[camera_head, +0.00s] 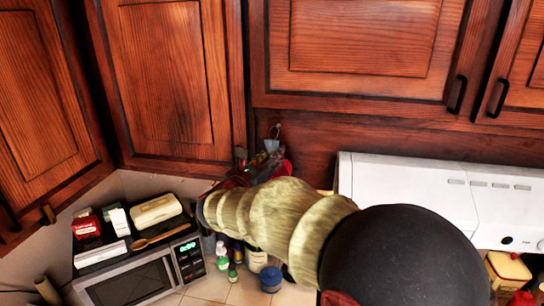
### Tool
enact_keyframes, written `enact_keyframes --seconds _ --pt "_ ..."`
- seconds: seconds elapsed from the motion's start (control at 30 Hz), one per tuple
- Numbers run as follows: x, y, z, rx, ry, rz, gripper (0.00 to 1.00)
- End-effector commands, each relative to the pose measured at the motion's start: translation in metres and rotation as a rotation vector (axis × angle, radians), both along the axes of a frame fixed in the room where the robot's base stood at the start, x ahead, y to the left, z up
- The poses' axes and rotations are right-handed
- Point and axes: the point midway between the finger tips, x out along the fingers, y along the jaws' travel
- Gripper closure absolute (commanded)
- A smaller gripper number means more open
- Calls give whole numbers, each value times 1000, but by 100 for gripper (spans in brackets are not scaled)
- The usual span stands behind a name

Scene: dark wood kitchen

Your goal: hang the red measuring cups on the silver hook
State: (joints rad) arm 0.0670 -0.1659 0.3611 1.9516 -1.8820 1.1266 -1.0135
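A small silver hook (276,128) shows on the dark wood wall panel below the upper cabinets, near the middle of the picture. My arm reaches from the lower right toward it. My gripper (257,155) is at the arm's far end, just below and slightly left of the hook. Red patches beside the gripper (284,169) look like part of the red measuring cups. My arm hides most of that area. The fingers are small and partly covered, so I cannot tell whether they are open or shut, or whether they hold the cups.
A microwave (130,281) stands at lower left, with a wooden spoon (160,236), a cream butter dish (156,210) and boxes on top. Bottles and jars (271,279) stand below my arm. A white range hood (425,190) is at right. Wooden cabinets (365,45) hang above.

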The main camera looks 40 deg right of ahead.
Motion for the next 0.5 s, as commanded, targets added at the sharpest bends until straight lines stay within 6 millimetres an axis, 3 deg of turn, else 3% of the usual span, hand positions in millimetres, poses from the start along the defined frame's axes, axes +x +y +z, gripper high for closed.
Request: enact_keyframes --seconds 0.23,0.5 --pt "0 0 0 0 0 0 58" --pt "0 1 -1 0 1 0 58"
